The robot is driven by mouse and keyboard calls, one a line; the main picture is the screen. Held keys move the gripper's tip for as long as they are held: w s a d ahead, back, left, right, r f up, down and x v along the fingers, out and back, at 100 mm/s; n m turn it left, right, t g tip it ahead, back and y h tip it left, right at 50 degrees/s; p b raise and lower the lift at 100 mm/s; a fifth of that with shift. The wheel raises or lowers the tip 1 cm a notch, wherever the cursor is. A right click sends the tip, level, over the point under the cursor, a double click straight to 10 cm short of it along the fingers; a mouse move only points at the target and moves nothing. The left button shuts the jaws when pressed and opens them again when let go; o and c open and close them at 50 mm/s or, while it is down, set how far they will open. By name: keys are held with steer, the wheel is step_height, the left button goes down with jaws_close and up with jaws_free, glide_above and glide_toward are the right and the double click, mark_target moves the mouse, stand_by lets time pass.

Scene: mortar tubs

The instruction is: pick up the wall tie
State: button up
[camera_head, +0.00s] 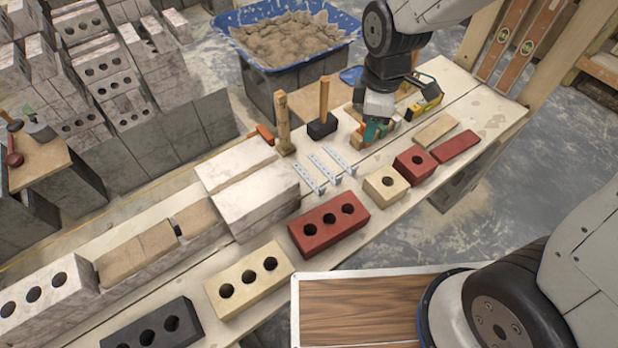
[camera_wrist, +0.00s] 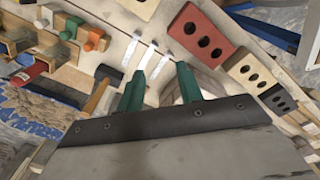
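Three flat, pale metal wall ties with holes lie side by side on the plank bench, a left one (camera_head: 307,178), a middle one (camera_head: 322,168) and a right one (camera_head: 339,160). In the wrist view, pale tie strips (camera_wrist: 147,56) lie beyond the fingertips. My gripper (camera_head: 374,132) is low over the bench, to the right of the ties and apart from them. In the wrist view its two green fingers (camera_wrist: 158,76) are spread, with nothing seen held between them. The near ends of some ties are partly hidden behind the fingers there.
A wooden-handled mallet (camera_head: 323,122) and a brush-like tool (camera_head: 284,125) stand behind the ties. A yellow level (camera_head: 426,100) is close to my gripper. A red three-hole brick (camera_head: 328,224) and a cream brick (camera_head: 385,186) lie in front. White blocks (camera_head: 250,190) stand left.

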steer(key=w+a+f+n, duration=0.1)
steer(key=a+f+n, duration=0.3)
steer(key=f, duration=0.4)
steer(key=n, duration=0.5)
glide_above(323, 187)
steer(key=shift+g, duration=0.3)
steer(key=f, duration=0.9)
steer(key=shift+a+f, duration=0.2)
steer(key=shift+f, duration=0.15)
steer(key=f, duration=0.8)
steer(key=shift+d, duration=0.25)
steer(key=shift+r, duration=0.1)
jaws_close()
